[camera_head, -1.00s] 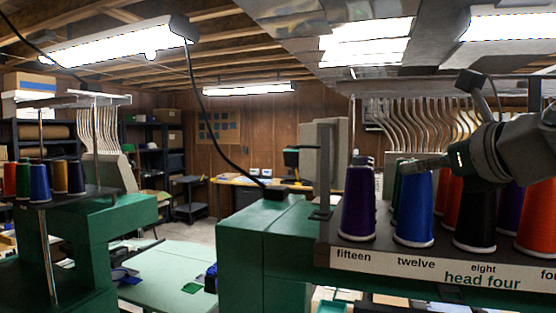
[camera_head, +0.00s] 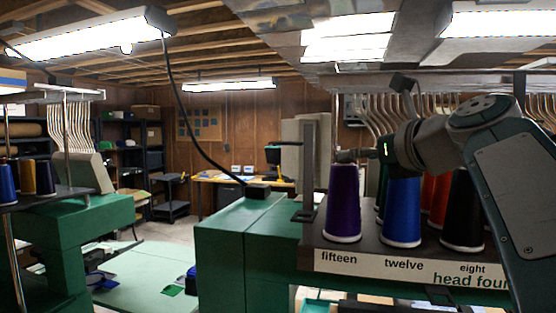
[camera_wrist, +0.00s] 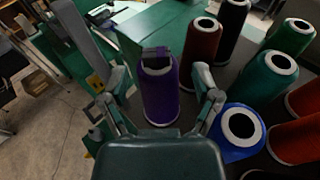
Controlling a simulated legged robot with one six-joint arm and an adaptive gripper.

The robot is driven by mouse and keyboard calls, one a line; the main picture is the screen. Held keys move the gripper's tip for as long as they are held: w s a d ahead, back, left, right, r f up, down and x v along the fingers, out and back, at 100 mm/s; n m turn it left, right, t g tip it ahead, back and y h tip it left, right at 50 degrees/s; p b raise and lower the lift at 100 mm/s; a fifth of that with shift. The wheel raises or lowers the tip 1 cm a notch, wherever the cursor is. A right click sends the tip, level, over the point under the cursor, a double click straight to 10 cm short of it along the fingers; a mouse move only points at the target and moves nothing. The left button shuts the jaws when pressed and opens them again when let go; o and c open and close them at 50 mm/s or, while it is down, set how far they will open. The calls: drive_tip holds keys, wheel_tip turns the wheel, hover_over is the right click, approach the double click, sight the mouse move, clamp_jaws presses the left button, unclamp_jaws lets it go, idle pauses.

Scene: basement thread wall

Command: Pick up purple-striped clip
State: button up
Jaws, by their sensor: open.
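A small grey and purple striped piece, apparently the clip (camera_wrist: 155,56), sits on the top of a purple thread cone (camera_wrist: 160,96) in the wrist view. My gripper (camera_wrist: 161,78) is open, with one finger on each side of the cone's upper part. The fingers look apart from the clip and the cone. In the head view my gripper (camera_head: 356,155) is just above the top of the purple cone (camera_head: 342,203), over the label "fifteen". The clip cannot be made out in the head view.
A blue cone (camera_head: 401,212) stands close to the right of the purple one, and a black cone (camera_head: 462,210) further right. A dark red cone (camera_wrist: 202,44) and green cones stand nearby. A dark upright post (camera_head: 308,165) rises just left of the purple cone.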

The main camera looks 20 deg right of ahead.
drive_tip(key=x, duration=0.3)
drive_tip(key=shift+w+a, duration=0.35)
drive_tip(key=shift+d, duration=0.1)
drive_tip(key=c, duration=0.8)
